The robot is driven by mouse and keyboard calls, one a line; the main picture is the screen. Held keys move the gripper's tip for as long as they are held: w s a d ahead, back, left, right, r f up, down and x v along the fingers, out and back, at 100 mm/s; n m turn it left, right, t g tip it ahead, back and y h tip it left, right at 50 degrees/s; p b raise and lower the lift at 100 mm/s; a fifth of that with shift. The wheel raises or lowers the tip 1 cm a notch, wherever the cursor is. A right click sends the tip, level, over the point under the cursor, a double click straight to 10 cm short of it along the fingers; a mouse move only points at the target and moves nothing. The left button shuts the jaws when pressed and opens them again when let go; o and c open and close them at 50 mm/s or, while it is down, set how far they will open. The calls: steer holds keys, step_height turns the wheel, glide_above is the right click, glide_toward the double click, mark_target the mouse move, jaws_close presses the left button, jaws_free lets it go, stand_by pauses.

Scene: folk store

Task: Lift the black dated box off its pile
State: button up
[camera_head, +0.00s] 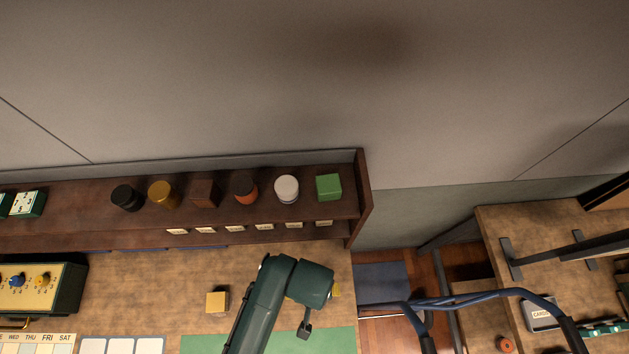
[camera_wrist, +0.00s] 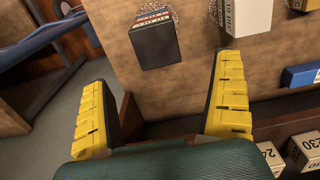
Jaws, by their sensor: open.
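In the wrist view a black box (camera_wrist: 156,45) with a narrow printed strip along its upper edge shows at the top centre, against a brown surface. The print is too small to read, and I cannot tell what lies under the box. My gripper (camera_wrist: 158,100) is open and empty, with yellow pads on both fingers. The box appears beyond the fingers, in the gap between them, and apart from both. In the head view my arm hides the area around the gripper, and I cannot pick out this box there.
A pale box with printed numbers (camera_wrist: 248,16) stands right of the black box. A blue block (camera_wrist: 301,75) and white numbered boxes (camera_wrist: 305,150) lie further right. In the head view a dark wooden shelf (camera_head: 345,205) holds several small items, including a green box (camera_head: 328,186).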

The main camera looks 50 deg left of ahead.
step_height(320, 180, down, 5)
steer(key=f, duration=0.5)
steer(key=shift+d+f, duration=0.25)
steer(key=shift+f, duration=0.05)
steer(key=c, duration=1.3)
